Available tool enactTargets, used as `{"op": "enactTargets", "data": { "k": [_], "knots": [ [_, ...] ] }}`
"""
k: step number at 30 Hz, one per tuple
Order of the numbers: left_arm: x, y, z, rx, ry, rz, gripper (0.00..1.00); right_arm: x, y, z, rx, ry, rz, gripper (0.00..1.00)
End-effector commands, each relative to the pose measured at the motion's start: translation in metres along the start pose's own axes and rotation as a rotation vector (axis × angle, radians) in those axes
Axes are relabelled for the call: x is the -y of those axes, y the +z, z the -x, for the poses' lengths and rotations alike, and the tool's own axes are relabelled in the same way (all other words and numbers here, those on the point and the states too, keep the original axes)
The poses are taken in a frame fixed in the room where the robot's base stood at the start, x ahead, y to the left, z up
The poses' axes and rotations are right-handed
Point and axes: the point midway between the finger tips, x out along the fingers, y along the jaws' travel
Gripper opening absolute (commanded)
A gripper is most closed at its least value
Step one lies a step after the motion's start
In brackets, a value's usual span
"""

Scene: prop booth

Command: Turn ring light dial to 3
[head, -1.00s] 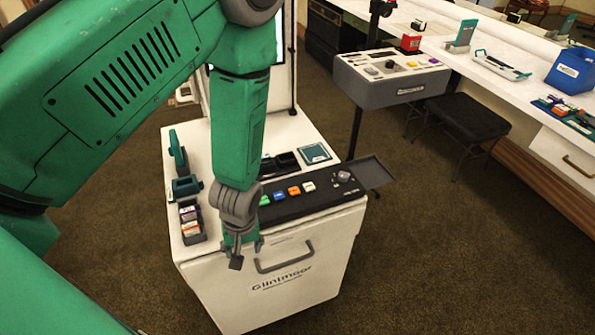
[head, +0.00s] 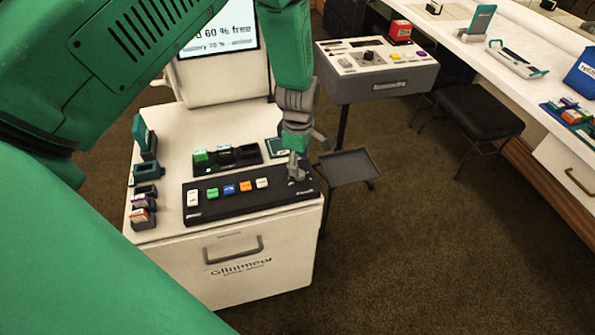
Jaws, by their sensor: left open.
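A black control panel (head: 240,202) lies along the front of the white cart top, with a row of coloured buttons. Its dial, at the right end, is mostly hidden behind my left gripper (head: 297,174). The gripper points down at that end of the panel and is open, with its fingers at the dial; I cannot tell whether they touch it. The dial's marks and setting cannot be read. Another dark dial (head: 369,56) sits on a grey console behind to the right. My right gripper is not in view.
The white cart (head: 262,258) has a front handle and small holders (head: 144,197) at its left. A screen (head: 216,33) stands at its back. A dark side tray (head: 349,166) juts out right of the cart. A black stool (head: 468,122) stands farther right.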

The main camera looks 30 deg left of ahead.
Motion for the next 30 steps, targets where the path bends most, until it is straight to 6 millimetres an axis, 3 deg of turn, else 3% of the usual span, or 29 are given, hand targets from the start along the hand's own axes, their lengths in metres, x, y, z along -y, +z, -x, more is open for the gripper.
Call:
{"op": "enactTargets", "data": {
  "k": [3, 9, 20, 24, 30],
  "knots": [
    [0.001, 0.001, -0.022, 0.0, -0.002, -0.003, 0.45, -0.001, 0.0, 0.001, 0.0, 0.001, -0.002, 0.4],
    [-0.002, -0.006, -0.044, 0.007, 0.0, -0.002, 0.45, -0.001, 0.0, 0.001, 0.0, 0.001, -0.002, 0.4],
    [-0.001, -0.005, -0.049, 0.005, -0.001, -0.003, 0.45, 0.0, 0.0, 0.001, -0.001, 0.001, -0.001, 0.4],
    [-0.001, -0.003, -0.048, 0.001, 0.001, -0.004, 0.0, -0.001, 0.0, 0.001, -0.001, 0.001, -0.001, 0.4],
    [-0.002, 0.001, -0.048, 0.006, 0.001, -0.005, 0.0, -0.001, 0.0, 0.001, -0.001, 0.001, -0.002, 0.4]
  ]
}}
